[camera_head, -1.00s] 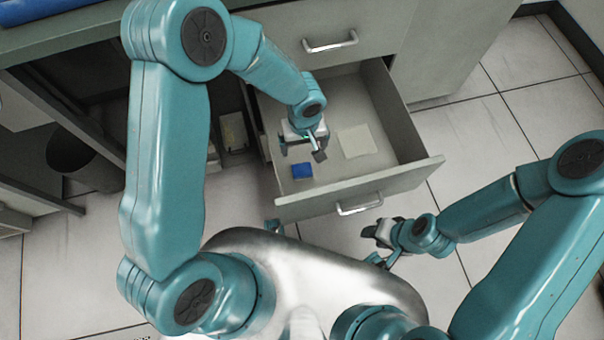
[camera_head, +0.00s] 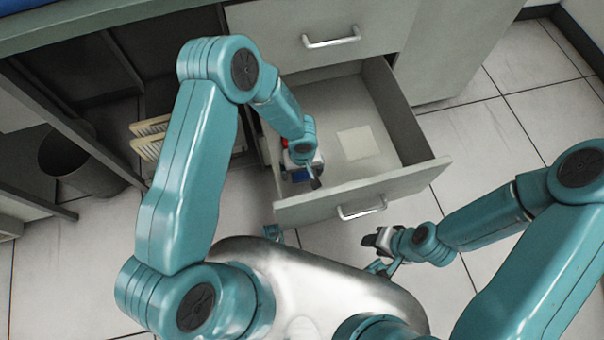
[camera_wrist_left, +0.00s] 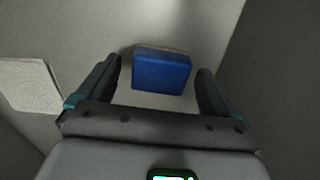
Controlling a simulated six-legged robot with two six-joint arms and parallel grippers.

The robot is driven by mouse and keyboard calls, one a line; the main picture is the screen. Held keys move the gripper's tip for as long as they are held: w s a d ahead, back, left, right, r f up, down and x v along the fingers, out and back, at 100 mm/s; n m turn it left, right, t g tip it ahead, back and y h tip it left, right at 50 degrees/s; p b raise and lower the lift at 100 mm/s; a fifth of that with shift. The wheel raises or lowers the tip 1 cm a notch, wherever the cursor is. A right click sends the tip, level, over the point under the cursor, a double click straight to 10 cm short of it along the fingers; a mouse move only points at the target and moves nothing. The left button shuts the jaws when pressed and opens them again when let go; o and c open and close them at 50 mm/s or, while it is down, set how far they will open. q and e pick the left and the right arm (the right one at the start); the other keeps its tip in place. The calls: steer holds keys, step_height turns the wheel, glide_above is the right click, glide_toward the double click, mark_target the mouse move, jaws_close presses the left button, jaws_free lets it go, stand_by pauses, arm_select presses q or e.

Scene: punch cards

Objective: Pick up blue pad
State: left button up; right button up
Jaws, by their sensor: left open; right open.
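The blue pad (camera_head: 300,174) lies in the open drawer, near its front left corner, mostly hidden by my left gripper in the head view. In the left wrist view the blue pad (camera_wrist_left: 161,72) shows between the two fingers, with room on each side. My left gripper (camera_head: 302,180) is open and reaches down into the drawer over the pad; the wrist view shows its fingers (camera_wrist_left: 160,85) on either side of the pad. My right gripper (camera_head: 378,252) is open and empty, outside the drawer in front of it.
The open drawer (camera_head: 400,178) has a front panel with a handle (camera_head: 362,209). A pale paper pad (camera_head: 358,142) lies in it, also at the left of the wrist view (camera_wrist_left: 28,85). A closed drawer is above. A dark bin (camera_head: 82,165) and card stacks (camera_head: 150,135) are at left.

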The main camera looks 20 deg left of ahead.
arm_select(q)
steer(key=c, duration=1.1)
steer(key=shift+c, duration=0.2)
